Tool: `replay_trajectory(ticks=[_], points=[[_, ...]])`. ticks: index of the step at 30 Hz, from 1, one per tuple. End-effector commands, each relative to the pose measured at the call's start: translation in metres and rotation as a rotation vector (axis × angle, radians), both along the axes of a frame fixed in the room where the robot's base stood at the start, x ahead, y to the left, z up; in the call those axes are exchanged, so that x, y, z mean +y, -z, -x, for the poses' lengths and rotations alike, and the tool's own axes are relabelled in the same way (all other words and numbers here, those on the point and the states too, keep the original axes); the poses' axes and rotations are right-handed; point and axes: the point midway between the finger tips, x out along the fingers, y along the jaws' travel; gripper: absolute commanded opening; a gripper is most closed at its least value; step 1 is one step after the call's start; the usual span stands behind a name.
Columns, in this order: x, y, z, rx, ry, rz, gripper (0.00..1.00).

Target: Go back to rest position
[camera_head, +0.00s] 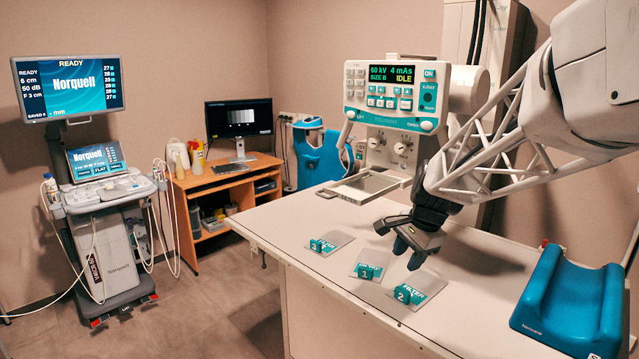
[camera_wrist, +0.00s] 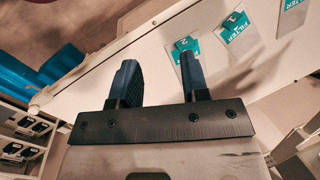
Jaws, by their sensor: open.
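My gripper (camera_head: 408,252) hangs over the white table (camera_head: 300,222), above and beside the numbered filter plates, with its two dark blue fingers apart. In the wrist view my gripper (camera_wrist: 160,78) is open, and nothing shows between its fingers. Filter plate 3 (camera_head: 325,244), filter plate 1 (camera_head: 368,269) and filter plate 2 (camera_head: 410,292) lie in a row on the table, each with a teal numbered block. Teal filter labels also show beyond the fingers in the wrist view. My arm reaches in from the upper right.
An X-ray unit (camera_head: 395,95) reading IDLE stands behind the table, with an open-framed tray (camera_head: 365,187) below it. A blue cradle (camera_head: 570,300) sits at the table's right. An ultrasound cart (camera_head: 105,205) and a wooden desk (camera_head: 215,183) stand left. The table's front left is clear.

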Motion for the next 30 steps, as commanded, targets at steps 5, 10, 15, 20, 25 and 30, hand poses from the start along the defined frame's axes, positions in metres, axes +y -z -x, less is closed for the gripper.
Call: replay_trajectory(ticks=[5,10,15,20,25,30], points=[[0.006,-0.013,0.048,-0.037,-0.145,0.054,0.42],[0.01,-0.021,0.091,-0.067,-0.282,0.108,0.42],[0.013,-0.024,0.135,-0.093,-0.422,0.162,0.42],[0.014,-0.025,0.175,-0.115,-0.55,0.215,0.42],[0.015,-0.022,0.217,-0.136,-0.688,0.271,0.42],[0.015,-0.016,0.258,-0.154,-0.822,0.326,0.42]])
